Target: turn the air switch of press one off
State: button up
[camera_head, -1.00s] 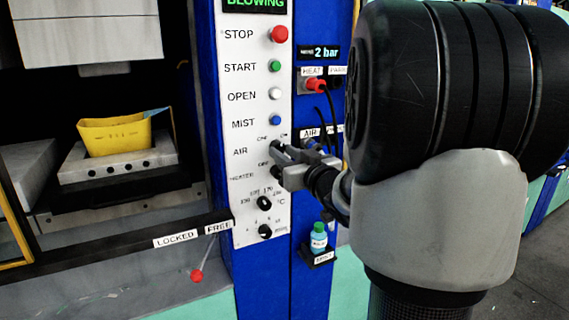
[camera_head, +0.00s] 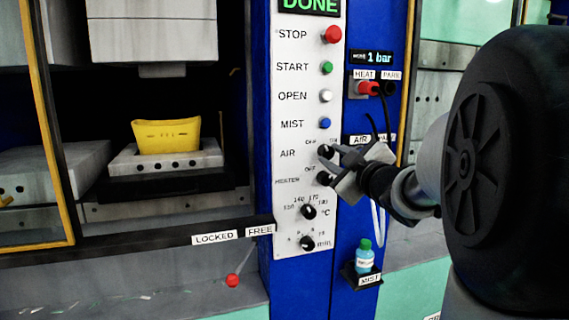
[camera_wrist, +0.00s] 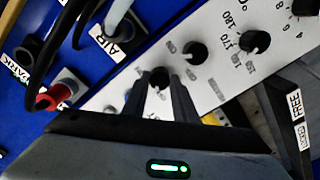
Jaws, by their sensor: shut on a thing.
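The air switch (camera_head: 326,149) is a black knob beside the word AIR on the white panel (camera_head: 291,110) of the press. My gripper (camera_head: 331,160) is at this knob, its fingers partly covering it. In the wrist view the air switch (camera_wrist: 159,77) sits between the tips of my two fingers, and my gripper (camera_wrist: 163,88) is shut on it. I cannot tell exactly which way the knob points. The press display (camera_head: 309,5) reads DONE, and the small pressure display (camera_head: 372,57) reads 1 bar.
The heater knob (camera_head: 324,179) is close below my fingers; it also shows in the wrist view (camera_wrist: 195,53). Red STOP (camera_head: 332,34) and other buttons are above. A yellow part (camera_head: 166,135) sits in the press. A bottle (camera_head: 364,256) stands at lower right.

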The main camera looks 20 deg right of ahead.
jog(key=shift+r+n, duration=0.1)
jog(key=shift+n, duration=0.2)
jog(key=o, duration=1)
jog(key=shift+o, duration=0.2)
